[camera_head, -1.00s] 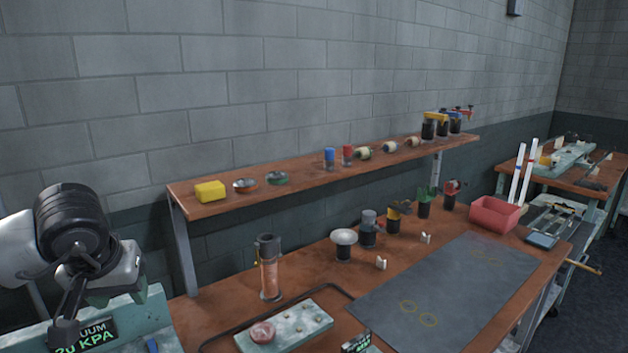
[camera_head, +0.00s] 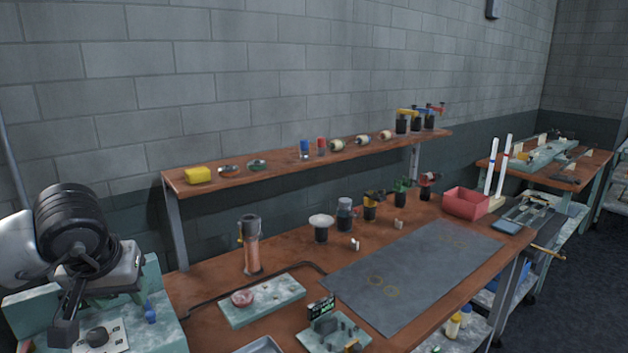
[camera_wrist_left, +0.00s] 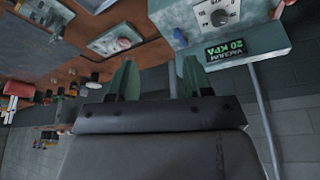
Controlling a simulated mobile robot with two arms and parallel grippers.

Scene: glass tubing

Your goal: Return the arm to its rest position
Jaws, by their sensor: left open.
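My left arm comes in at the left of the head view, with its left gripper (camera_head: 100,310) low in front of a pale green vacuum unit (camera_head: 165,325). In the left wrist view the two green fingers of the left gripper (camera_wrist_left: 155,80) stand apart with nothing between them. The vacuum unit also shows there (camera_wrist_left: 250,48), beyond the fingers, with a display reading 20 KPA. My right gripper is in neither view.
A wooden bench (camera_head: 290,255) holds a dark mat (camera_head: 410,270), a red bin (camera_head: 466,202) and a copper-coloured cylinder (camera_head: 252,245). Carts and another table stand at the right.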

